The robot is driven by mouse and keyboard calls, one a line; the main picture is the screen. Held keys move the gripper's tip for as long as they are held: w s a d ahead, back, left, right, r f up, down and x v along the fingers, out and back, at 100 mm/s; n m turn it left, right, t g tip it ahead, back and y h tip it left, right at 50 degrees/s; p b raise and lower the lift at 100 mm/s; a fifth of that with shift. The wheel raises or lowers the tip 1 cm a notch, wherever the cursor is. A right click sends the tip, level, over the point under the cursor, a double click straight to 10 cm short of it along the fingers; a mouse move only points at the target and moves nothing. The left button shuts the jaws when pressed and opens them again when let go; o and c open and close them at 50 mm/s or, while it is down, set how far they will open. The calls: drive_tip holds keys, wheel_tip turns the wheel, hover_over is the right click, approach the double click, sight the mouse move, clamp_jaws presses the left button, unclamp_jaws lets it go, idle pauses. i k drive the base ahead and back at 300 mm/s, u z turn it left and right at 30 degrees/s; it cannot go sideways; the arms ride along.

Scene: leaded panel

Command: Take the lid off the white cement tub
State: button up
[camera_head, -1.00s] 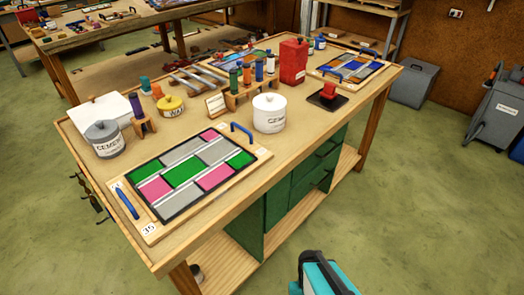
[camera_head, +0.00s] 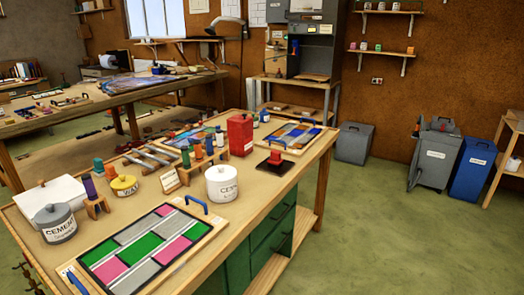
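The white cement tub (camera_head: 222,186) stands upright on the workbench, just behind the leaded panel. Its label begins "CEM". A pale lid with a small knob appears to sit on top of it. A grey tub (camera_head: 56,226), also labelled cement, stands at the bench's left side with its lid on. My gripper is not in view.
The leaded panel (camera_head: 140,248) lies in front on a wooden board with blue handles. A yellow tin (camera_head: 124,186), a small card stand (camera_head: 170,180), bottles in a rack, a red canister (camera_head: 240,134) and a red-and-black block (camera_head: 274,162) surround the tub. Green floor is open at right.

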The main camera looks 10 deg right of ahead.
sight(221, 172)
drive_tip(key=k, duration=1.05)
drive_tip(key=z, duration=0.4)
drive_tip(key=i, duration=0.55)
drive_tip(key=z, duration=0.6)
drive_tip(key=i, duration=1.55)
drive_tip(key=u, duration=0.75)
drive_tip(key=i, duration=0.6)
drive_tip(key=u, duration=0.55)
